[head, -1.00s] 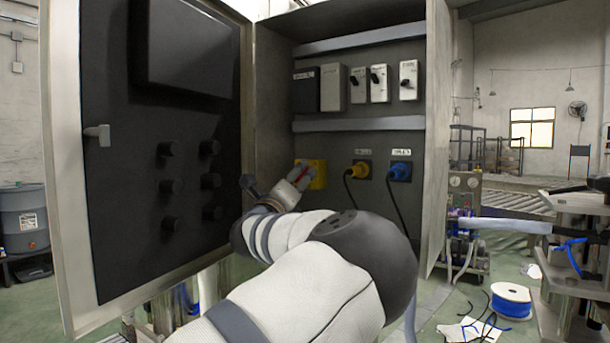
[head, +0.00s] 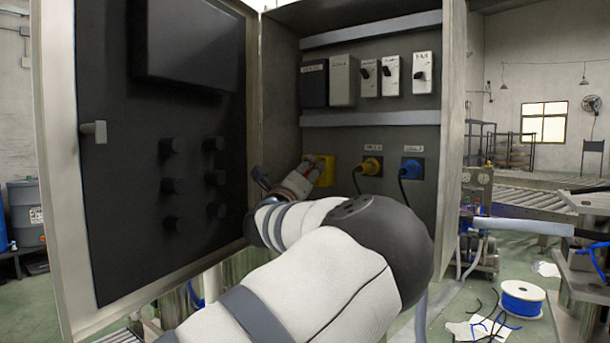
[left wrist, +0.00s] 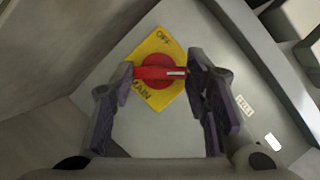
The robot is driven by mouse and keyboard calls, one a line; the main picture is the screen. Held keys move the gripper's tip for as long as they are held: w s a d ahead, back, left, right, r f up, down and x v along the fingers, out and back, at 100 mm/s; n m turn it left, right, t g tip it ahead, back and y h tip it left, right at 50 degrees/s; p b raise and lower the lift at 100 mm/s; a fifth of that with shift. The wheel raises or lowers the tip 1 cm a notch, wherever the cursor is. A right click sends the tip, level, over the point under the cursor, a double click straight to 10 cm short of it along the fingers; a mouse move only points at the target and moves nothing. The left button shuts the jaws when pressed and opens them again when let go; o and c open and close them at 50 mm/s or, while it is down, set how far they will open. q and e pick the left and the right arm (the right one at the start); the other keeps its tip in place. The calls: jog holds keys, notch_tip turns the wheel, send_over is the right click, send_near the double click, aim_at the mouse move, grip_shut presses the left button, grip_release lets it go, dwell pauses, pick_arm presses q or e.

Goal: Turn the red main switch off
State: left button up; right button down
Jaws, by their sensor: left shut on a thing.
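The red main switch (left wrist: 158,73) sits on a yellow plate (left wrist: 165,45) lettered OFF and MAIN in the left wrist view. Its handle lies crosswise in that picture, with a pale mark at its right end. My left gripper (left wrist: 159,75) is shut on the handle, one finger at each end. In the head view the yellow plate (head: 325,170) shows low inside the open cabinet (head: 270,110). My left gripper (head: 310,172) is in front of it and hides most of the switch. My right gripper is not in view.
Right of the switch are a yellow plug (head: 371,166) and a blue plug (head: 411,169) with hanging cables. Breakers (head: 391,75) sit on a rail above. The open cabinet door (head: 145,200) stands close on the left of my arm.

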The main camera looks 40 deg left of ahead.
pick_arm(q)
jog(key=n+g, duration=0.2)
jog(key=n, duration=0.3)
jog(key=r+n+g+h+p, duration=0.1)
jog(key=n, duration=0.5)
jog(key=n+g+h, duration=0.1)
jog(key=n+g, duration=0.1)
jog(key=n, duration=0.3)
jog(key=shift+a+r+g, duration=0.1)
jog(key=shift+r+g, duration=0.2)
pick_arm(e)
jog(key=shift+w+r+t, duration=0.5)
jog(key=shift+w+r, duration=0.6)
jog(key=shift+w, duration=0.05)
pick_arm(q)
jog(key=shift+n+h, duration=0.3)
jog(key=shift+n, duration=0.1)
jog(key=o, duration=1.2)
jog(key=shift+w, duration=0.1)
jog(key=shift+f, duration=0.15)
notch_tip(320, 180, up, 10)
